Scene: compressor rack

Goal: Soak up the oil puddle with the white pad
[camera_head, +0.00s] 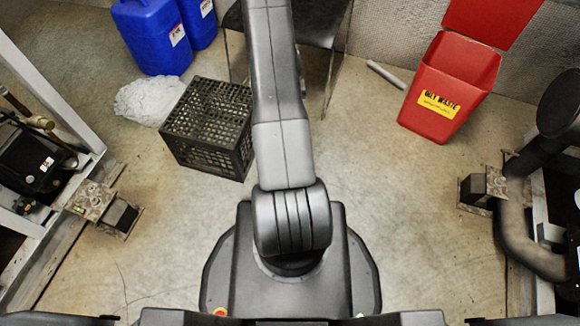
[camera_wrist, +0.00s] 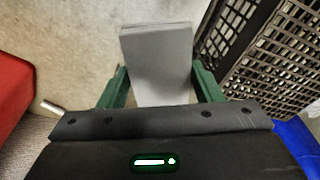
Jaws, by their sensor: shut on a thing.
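In the wrist view, my gripper (camera_wrist: 160,84) has its two green fingers on either side of a flat, pale grey-white pad (camera_wrist: 157,50). It is shut on the pad, which extends forward past the fingers over the concrete floor. In the head view my own arm hides the gripper and the pad. I cannot make out an oil puddle in either view; my arm and base cover part of the floor.
A black crate (camera_head: 207,128) stands left of my arm and shows close at the right in the wrist view (camera_wrist: 262,50). A white heap (camera_head: 143,100) and blue jugs (camera_head: 155,38) are behind it. A red oil waste bin (camera_head: 440,88) stands right, near a white tube (camera_head: 386,75).

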